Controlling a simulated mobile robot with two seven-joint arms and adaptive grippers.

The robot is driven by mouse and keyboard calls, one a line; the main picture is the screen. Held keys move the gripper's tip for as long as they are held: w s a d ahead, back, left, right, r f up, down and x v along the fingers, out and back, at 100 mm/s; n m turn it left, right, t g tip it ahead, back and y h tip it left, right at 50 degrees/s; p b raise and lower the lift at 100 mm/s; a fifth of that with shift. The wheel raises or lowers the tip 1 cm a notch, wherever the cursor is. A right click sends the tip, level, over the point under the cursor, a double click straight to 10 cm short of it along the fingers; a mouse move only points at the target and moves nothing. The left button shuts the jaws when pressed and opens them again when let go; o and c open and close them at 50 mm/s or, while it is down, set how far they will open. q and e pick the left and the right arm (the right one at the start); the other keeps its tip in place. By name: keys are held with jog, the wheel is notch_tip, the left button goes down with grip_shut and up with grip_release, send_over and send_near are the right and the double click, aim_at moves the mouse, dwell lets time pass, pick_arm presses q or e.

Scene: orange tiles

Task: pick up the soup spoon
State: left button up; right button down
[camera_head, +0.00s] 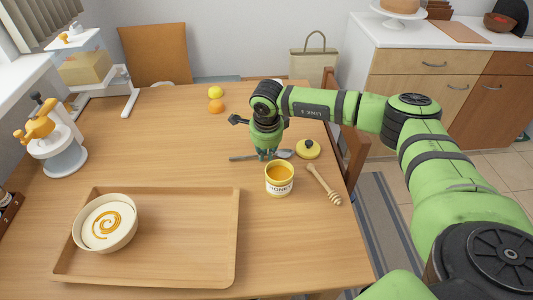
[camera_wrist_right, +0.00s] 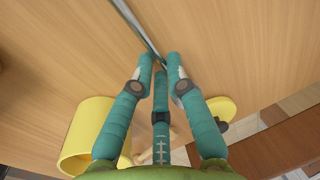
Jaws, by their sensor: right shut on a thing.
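The soup spoon (camera_head: 241,158) is a grey metal spoon lying across the table's middle right, with its bowl to the right. My right gripper (camera_head: 266,155) points down over the middle of the spoon, its fingers closed on the handle. In the right wrist view the spoon (camera_wrist_right: 133,24) runs from the top edge to the teal fingertips of my right gripper (camera_wrist_right: 162,62), which meet around it. The spoon looks at or very near the table surface; any gap is too small to tell. My left gripper is not in view.
A honey jar (camera_head: 279,181) stands just in front of the gripper, with a yellow lid (camera_head: 308,150) and a honey dipper (camera_head: 324,186) to the right. A wooden tray (camera_head: 190,235) holds a soup bowl (camera_head: 106,223). A lemon (camera_head: 216,92) and an orange (camera_head: 217,107) lie behind.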

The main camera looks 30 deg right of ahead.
jog(key=shift+r, duration=0.4)
jog(key=r, duration=0.2)
jog(key=d+r+b, duration=0.1)
jog(key=shift+s+r, duration=0.25)
jog(key=shift+s, duration=0.05)
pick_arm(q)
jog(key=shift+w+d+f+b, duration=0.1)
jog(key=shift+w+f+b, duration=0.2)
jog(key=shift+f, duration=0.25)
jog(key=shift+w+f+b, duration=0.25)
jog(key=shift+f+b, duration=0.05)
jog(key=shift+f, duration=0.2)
pick_arm(e)
jog(key=s+d+r, duration=0.6)
jog(key=d, duration=0.2)
jog(key=shift+s+r, duration=0.25)
jog(key=shift+s, duration=0.05)
